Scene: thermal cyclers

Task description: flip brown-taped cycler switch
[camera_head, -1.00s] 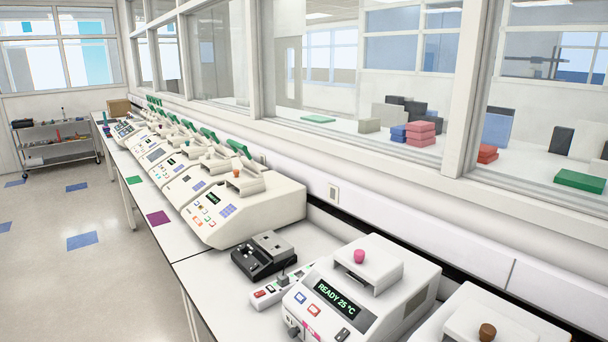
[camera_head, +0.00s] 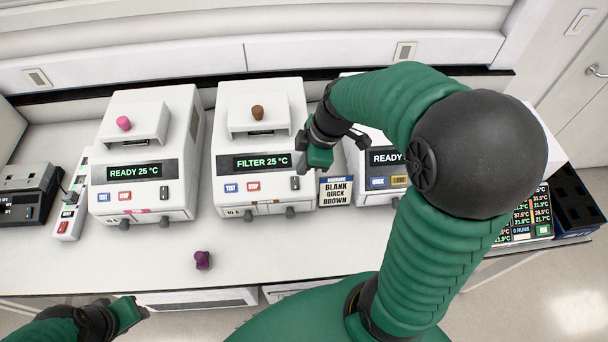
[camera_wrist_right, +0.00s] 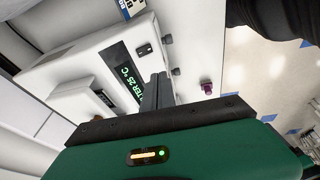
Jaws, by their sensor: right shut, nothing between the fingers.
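The cycler (camera_head: 228,192) with a brown knob (camera_head: 257,113) and a small brown tape mark on its lower front stands in the middle of the bench. Its display reads "FILTER 25 °C". My right gripper (camera_head: 302,168) is shut and empty, close to the front right of this cycler, by the switch. Its fingers (camera_wrist_right: 158,88) point toward the cycler face; contact cannot be told. My left gripper (camera_head: 143,312) is low at the left, its jaws unclear.
A pink-knobbed cycler (camera_head: 122,168) stands left, another cycler (camera_head: 376,170) right, partly behind my right arm. A purple knob-like object (camera_head: 202,260) lies on the bench (camera_head: 250,250), which is otherwise clear in front.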

